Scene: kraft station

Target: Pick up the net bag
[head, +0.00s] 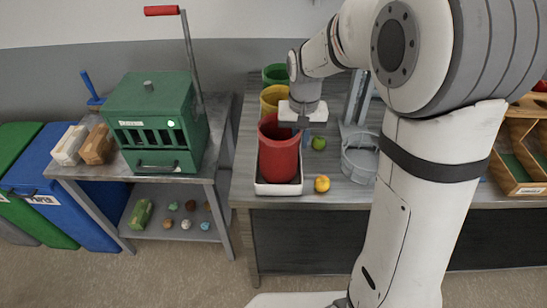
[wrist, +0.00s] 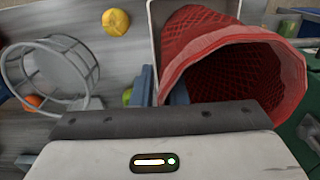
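The net bag (head: 279,158) is red and stands upright in a white tray (head: 268,188) on the bench. In the wrist view its red mesh interior (wrist: 210,30) and thick pale-red rim (wrist: 225,42) fill the upper right. My gripper (head: 301,124) is at the bag's top, at the right part of its rim. In the wrist view the two blue-grey fingertips of my gripper (wrist: 161,84) stand apart, with the near edge of the rim at or between them. Whether they touch the rim is unclear.
Yellow (head: 272,97) and green (head: 276,72) containers stand behind the bag. An orange-yellow fruit (head: 322,184), a green fruit (head: 319,143) and a grey wire basket (head: 360,158) are to the right. A green lever machine (head: 160,110) stands on the left table.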

